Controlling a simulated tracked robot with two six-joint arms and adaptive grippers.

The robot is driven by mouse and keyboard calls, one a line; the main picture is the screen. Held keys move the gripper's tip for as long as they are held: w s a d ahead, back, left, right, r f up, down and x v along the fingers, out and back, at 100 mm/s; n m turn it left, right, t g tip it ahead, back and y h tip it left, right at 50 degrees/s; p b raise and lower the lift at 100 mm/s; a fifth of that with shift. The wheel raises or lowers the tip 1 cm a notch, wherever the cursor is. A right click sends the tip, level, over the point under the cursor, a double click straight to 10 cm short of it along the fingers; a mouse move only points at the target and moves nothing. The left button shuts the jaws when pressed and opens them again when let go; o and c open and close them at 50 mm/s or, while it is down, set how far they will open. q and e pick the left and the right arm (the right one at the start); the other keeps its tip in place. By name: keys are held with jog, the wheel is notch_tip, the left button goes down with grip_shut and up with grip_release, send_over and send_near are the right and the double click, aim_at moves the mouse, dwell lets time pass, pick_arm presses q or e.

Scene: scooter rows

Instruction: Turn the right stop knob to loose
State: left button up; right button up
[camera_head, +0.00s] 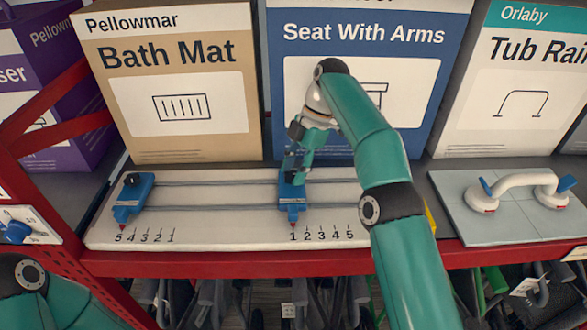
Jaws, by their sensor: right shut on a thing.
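The right stop (292,206) is a blue block on two grey rails, its red pointer at 1 on the right number scale. My right gripper (292,170) comes down over its top and is shut on the right stop knob, which the fingers mostly hide. I cannot tell which way the knob is turned. The left stop (130,203) is a similar blue block with a dark knob (133,179) on top, its red pointer at 5 on the left scale. My left gripper is out of view; only part of that arm shows at the bottom left.
The white rail board (210,234) lies on a red-edged shelf (190,264). Bath Mat (230,130), Seat With Arms (345,147) and Tub Rail (470,130) boxes stand close behind. A white grab handle (515,181) sits on a grey-blue panel (500,225) at right.

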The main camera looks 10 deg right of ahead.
jog(key=o, duration=1.1)
jog(key=shift+o, duration=0.2)
jog(key=shift+r, duration=0.1)
jog(key=shift+s+a+r+m+h, duration=0.1)
jog(key=shift+a+r+m+h, duration=0.2)
jog(key=shift+m, duration=0.6)
jog(key=s+a+r+m+t+h+b, duration=0.25)
jog(key=r+m, duration=0.45)
jog(key=m, duration=0.6)
jog(key=s+a+r+m+t+h+b, duration=0.1)
jog(key=s+r+m+t+h+b, duration=0.2)
jog(key=r+m, duration=0.65)
jog(key=w+d+f+m, duration=0.1)
jog(key=f, duration=0.4)
jog(key=w+d+f, duration=0.1)
jog(key=w+f, duration=0.1)
jog(key=f, duration=0.4)
jog(key=w+d+f+m, duration=0.1)
jog(key=f, duration=0.5)
jog(key=shift+w+f+m, duration=0.15)
jog(key=shift+w+m, duration=0.2)
jog(key=shift+w, duration=0.05)
jog(key=c, duration=1.1)
